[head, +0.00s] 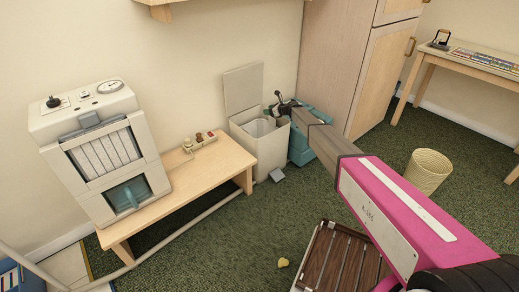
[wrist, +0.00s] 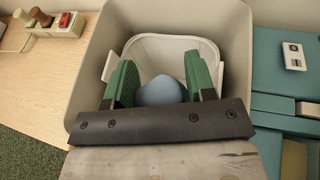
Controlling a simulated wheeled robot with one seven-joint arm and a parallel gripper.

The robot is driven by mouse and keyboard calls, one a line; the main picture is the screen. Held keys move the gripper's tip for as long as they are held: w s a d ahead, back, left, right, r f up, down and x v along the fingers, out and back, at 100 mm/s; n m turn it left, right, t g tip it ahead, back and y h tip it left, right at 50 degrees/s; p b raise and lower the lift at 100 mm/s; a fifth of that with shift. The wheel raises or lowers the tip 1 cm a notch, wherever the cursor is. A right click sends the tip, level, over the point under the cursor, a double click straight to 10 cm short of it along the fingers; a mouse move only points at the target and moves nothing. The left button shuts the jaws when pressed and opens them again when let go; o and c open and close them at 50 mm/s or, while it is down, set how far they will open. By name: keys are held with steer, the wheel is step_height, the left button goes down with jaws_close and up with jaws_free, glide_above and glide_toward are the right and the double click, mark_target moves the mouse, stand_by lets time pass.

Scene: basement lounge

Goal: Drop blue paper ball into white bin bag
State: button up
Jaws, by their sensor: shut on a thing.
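My gripper (wrist: 161,86) is shut on the blue paper ball (wrist: 163,91), which sits between its green finger pads in the wrist view. The ball is over the opening of the pedal bin (wrist: 95,66), with the white bin bag (wrist: 178,45) lining behind and below it. In the head view, my gripper (head: 280,107) is at the upper right of the open bin (head: 265,150), whose lid (head: 243,88) stands up against the wall. The bag (head: 257,128) shows a little inside the rim. The ball cannot be made out in the head view.
A wooden bench (head: 190,178) with a white machine (head: 100,150) stands left of the bin. A teal case (head: 301,147) and a tall cabinet (head: 340,60) stand at its right. A yellow wastebasket (head: 428,171) and a slatted crate (head: 340,258) are on the green carpet.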

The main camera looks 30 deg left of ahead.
steer(key=a, duration=0.2)
steer(key=a+f, duration=0.1)
steer(key=a, duration=0.1)
steer(key=s+a+f, duration=0.1)
steer(key=a, duration=0.1)
steer(key=shift+f, duration=0.25)
step_height(320, 180, down, 6)
steer(key=shift+r, duration=0.1)
steer(key=o, duration=1)
steer(key=shift+c, duration=0.2)
steer(key=shift+d, duration=0.1)
steer(key=v, duration=1)
steer(key=shift+d, duration=0.3)
steer(key=shift+r, duration=0.1)
